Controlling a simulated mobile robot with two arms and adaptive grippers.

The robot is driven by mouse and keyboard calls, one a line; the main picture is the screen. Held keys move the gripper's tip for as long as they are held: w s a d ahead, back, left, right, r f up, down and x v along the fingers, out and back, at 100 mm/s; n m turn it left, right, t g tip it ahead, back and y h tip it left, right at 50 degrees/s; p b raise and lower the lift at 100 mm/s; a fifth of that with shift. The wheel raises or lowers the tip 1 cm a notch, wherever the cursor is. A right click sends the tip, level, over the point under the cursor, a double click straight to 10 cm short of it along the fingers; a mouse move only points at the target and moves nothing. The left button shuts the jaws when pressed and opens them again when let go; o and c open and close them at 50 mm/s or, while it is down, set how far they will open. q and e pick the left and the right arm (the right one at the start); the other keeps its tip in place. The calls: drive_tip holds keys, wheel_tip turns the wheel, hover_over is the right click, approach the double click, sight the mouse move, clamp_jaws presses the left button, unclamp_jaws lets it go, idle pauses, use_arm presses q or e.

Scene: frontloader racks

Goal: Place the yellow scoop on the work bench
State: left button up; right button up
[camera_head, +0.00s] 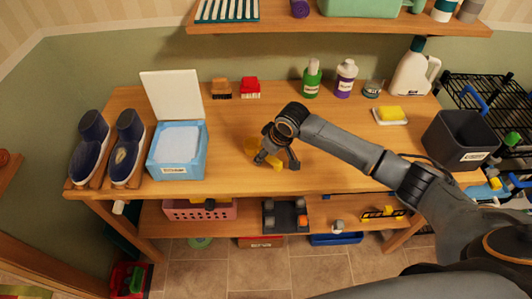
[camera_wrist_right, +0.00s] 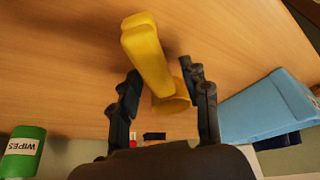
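The yellow scoop (camera_head: 253,146) lies on the wooden work bench (camera_head: 330,175), near the middle of its top, partly hidden by my right gripper (camera_head: 278,162). In the right wrist view the scoop (camera_wrist_right: 148,55) extends between the two fingers of my right gripper (camera_wrist_right: 163,100). The fingers are spread, with a visible gap on each side of the scoop. My left gripper is not in view.
A light blue box (camera_head: 178,155) with a raised white lid and dark blue shoes (camera_head: 127,150) stand left. Red and brown brushes (camera_head: 250,88), bottles (camera_head: 312,78), a yellow sponge (camera_head: 391,113) and a dark bin (camera_head: 457,140) stand behind and right. The front middle is clear.

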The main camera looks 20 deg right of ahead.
drive_tip(key=v, duration=1.2)
drive_tip(key=shift+r, duration=0.15)
